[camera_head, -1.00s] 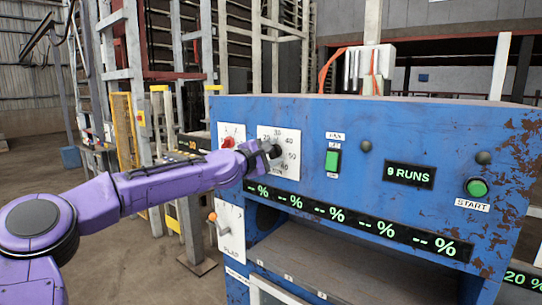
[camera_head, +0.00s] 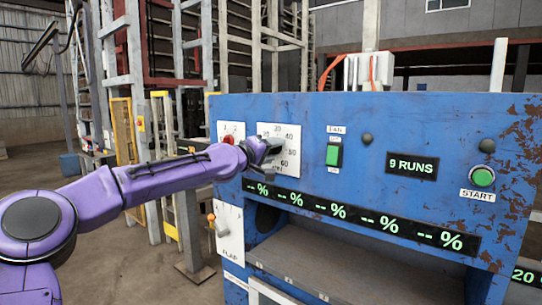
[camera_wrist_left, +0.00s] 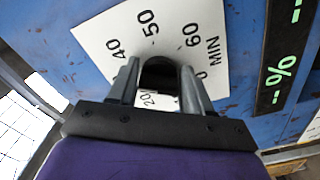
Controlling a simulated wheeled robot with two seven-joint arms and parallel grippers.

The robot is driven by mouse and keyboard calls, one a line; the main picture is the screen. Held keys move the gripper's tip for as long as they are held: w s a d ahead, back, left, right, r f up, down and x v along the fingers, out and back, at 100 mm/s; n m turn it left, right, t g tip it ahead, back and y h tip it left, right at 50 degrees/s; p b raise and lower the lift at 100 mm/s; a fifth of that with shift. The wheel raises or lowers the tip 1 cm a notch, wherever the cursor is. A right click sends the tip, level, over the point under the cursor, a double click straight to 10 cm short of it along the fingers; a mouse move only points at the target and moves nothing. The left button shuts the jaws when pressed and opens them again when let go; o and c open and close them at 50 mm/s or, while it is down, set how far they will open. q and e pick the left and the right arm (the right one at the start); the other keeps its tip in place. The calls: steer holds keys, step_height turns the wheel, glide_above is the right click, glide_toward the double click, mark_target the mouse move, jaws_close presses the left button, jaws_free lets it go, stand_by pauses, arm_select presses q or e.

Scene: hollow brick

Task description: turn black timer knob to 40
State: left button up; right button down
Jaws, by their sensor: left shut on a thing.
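The black timer knob (camera_wrist_left: 158,73) sits between the two fingers of my left gripper (camera_wrist_left: 160,82) in the left wrist view. The gripper is shut on it. The knob stands on a white dial plate (camera_wrist_left: 100,32) marked 40, 50, 60 and MIN, with other numbers partly hidden by the fingers. In the head view my left gripper (camera_head: 270,148) reaches the dial plate (camera_head: 288,167) from the left and covers most of the knob. The knob's pointer is not visible, so I cannot tell its setting. My right gripper is not in view.
The blue machine panel (camera_head: 350,115) also has a green fan switch (camera_head: 333,155), a display reading 9 RUNS (camera_head: 411,166) and a green start button (camera_head: 482,177). A red knob (camera_head: 229,139) on a white plate sits left of the dial. An orange-tipped lever (camera_head: 211,217) is below.

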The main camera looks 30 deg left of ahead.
arm_select(q)
steer(key=shift+f+m+b, duration=0.15)
steer(key=shift+m+b, duration=0.5)
steer(key=shift+m, duration=1.05)
steer(key=o, duration=1)
steer(key=shift+c, duration=0.2)
